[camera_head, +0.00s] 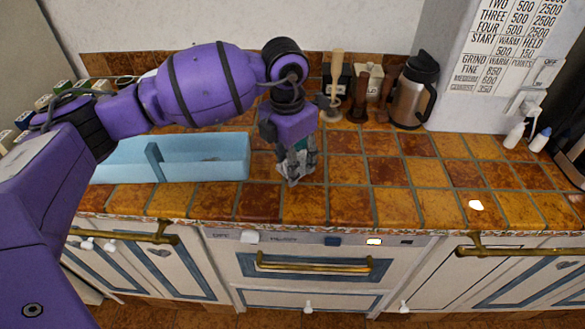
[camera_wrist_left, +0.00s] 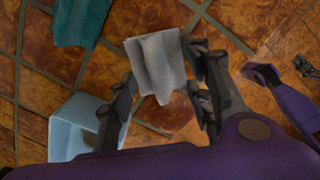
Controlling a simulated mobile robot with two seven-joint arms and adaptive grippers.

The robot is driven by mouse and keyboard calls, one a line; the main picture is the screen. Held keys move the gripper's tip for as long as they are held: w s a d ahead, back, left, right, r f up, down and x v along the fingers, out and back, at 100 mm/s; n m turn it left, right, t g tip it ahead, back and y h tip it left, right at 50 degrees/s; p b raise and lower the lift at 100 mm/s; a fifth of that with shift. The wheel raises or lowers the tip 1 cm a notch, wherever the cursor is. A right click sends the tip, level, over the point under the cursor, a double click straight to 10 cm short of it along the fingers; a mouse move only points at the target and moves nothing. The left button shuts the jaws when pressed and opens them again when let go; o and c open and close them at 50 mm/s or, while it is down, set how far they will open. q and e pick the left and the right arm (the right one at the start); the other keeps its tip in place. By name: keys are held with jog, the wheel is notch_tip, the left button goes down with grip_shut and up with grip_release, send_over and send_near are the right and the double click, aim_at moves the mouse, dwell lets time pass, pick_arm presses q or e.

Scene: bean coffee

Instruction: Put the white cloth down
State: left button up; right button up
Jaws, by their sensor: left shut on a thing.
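The white cloth (camera_wrist_left: 155,62) hangs between the fingers of my left gripper (camera_wrist_left: 158,85), which is shut on it. In the head view, my left gripper (camera_head: 293,155) points down, and the greyish white cloth (camera_head: 294,168) shows at its fingertips, low over the tiled counter, right of the blue tray (camera_head: 215,140). I cannot tell whether the cloth touches the tiles. A purple part with dark pieces, apparently my right gripper (camera_wrist_left: 280,80), shows at the right edge of the wrist view; its jaws are unclear.
A teal item (camera_wrist_left: 80,20) lies close by, partly hidden behind the gripper in the head view. Wooden-handled tools (camera_head: 337,75) and a steel jug (camera_head: 413,90) stand along the back. The tiled counter (camera_head: 400,170) right of the gripper is clear.

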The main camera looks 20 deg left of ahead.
pick_arm(q)
notch_tip(320, 180, down, 3)
jog(key=shift+r, duration=0.1)
jog(key=shift+f, duration=0.35)
jog(key=o, duration=1.2)
jog(key=shift+r, duration=0.1)
pick_arm(e)
jog(key=shift+w+a, duration=0.1)
jog(key=shift+w, duration=0.25)
jog(key=shift+s, duration=0.15)
pick_arm(q)
jog(key=shift+r, duration=0.5)
jog(key=r, duration=1.1)
jog(key=shift+s+a+r, duration=0.1)
jog(key=shift+s+r, duration=0.1)
jog(key=shift+s, duration=0.2)
pick_arm(e)
jog(key=shift+w+r, duration=0.1)
jog(key=shift+w, duration=0.3)
jog(key=shift+s, duration=0.35)
